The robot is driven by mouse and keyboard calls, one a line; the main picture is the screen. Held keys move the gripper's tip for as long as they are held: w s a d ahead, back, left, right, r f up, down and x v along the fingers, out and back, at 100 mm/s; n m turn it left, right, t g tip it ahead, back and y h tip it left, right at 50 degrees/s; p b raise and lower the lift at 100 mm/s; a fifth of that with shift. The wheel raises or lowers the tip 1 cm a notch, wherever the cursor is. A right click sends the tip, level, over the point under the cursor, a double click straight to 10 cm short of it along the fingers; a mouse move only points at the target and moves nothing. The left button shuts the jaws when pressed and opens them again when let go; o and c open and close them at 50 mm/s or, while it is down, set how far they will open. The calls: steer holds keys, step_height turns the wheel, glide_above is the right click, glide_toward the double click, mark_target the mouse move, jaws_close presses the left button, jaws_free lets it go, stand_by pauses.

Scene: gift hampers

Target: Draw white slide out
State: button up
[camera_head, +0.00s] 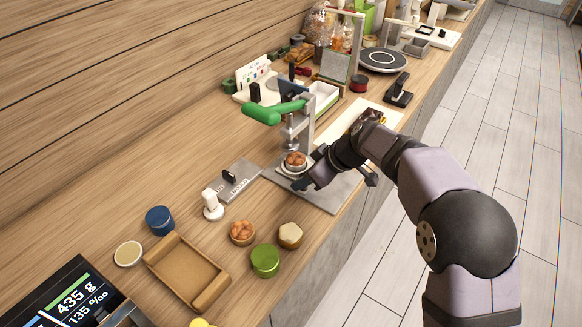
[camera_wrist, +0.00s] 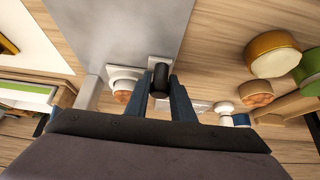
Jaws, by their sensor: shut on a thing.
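The white slide (camera_head: 285,172) sits low in a press with a green handle (camera_head: 277,112), on a grey base plate (camera_head: 325,193). A round cup of brown pieces (camera_head: 295,160) rests on it under the press. My gripper (camera_head: 306,183) is low at the slide's front side. In the wrist view my gripper (camera_wrist: 161,88) is shut on a black knob (camera_wrist: 160,76) at the slide; its fingers partly hide the knob's mounting.
A grey plate with a black lever (camera_head: 236,182) and a white-topped stamp (camera_head: 212,205) stand left of the press. A brown-filled cup (camera_head: 242,232), gold jar (camera_head: 290,235), green jar (camera_head: 265,260) and tan tray (camera_head: 185,272) stand nearer. The counter edge is close on the right.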

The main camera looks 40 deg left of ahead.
steer(key=shift+d+b, duration=2.95)
steer(key=shift+d, duration=1.4)
steer(key=o, duration=0.8)
steer(key=shift+a, duration=0.1)
steer(key=shift+o, duration=0.2)
steer(key=shift+r, duration=0.1)
step_height(320, 180, up, 7)
steer(key=p, duration=0.4)
steer(key=b+v, duration=0.1)
steer(key=v, duration=0.6)
